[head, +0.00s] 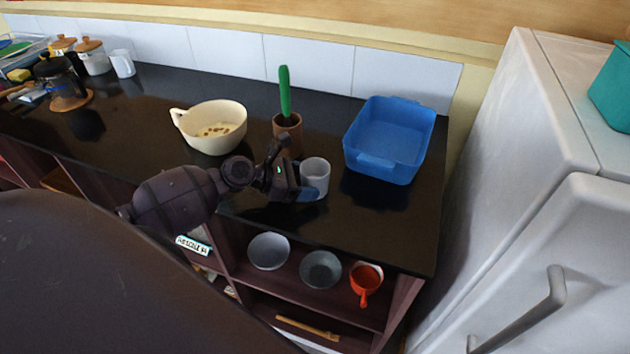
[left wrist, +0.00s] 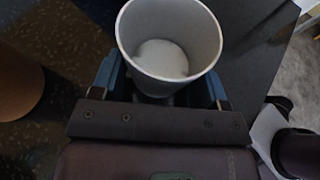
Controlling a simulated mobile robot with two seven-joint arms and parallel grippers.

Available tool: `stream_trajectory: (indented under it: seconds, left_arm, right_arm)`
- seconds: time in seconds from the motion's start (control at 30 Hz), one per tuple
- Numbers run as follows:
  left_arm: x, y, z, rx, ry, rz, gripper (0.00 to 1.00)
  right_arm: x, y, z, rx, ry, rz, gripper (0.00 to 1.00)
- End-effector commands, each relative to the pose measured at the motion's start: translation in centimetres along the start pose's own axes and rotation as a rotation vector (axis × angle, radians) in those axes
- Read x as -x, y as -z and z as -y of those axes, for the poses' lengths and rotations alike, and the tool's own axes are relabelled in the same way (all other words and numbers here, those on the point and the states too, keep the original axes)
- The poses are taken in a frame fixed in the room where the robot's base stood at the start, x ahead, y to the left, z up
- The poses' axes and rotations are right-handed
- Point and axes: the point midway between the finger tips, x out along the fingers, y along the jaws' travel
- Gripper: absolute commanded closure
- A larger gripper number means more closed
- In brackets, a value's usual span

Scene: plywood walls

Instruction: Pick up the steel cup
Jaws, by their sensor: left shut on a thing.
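The steel cup (head: 315,174) is a light grey, open-topped cup near the front edge of the dark counter, upright or nearly so. My left gripper (head: 308,190) reaches it from the left and is shut on it. In the left wrist view the cup (left wrist: 168,42) sits between the two blue fingers (left wrist: 165,85), and its inside looks empty. I cannot tell whether its base touches the counter. My right gripper is not in view.
A brown pot (head: 287,130) with a green-handled tool stands just behind the cup. A blue bin (head: 388,142) is to the right, a cream bowl (head: 213,128) to the left. Bowls and an orange pan (head: 366,281) are on the shelf below. A white fridge (head: 545,200) stands right.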

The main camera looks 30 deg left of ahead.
Motion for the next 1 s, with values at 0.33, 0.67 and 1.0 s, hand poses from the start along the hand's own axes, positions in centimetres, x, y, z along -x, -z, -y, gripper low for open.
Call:
stream_trajectory:
  seconds: [0.33, 0.67, 1.0]
  left_arm:
    - [0.0, -0.1, 0.0, 0.0, 0.0, 0.0, 0.59]
    - [0.5, -1.1, -0.1, -0.002, 0.0, 0.001, 0.59]
    - [1.6, -4.0, -0.2, -0.003, 0.0, 0.002, 0.59]
  right_arm:
    - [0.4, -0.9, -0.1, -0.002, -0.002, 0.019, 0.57]
    - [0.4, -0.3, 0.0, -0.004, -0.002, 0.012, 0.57]
    - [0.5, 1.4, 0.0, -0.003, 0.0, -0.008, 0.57]
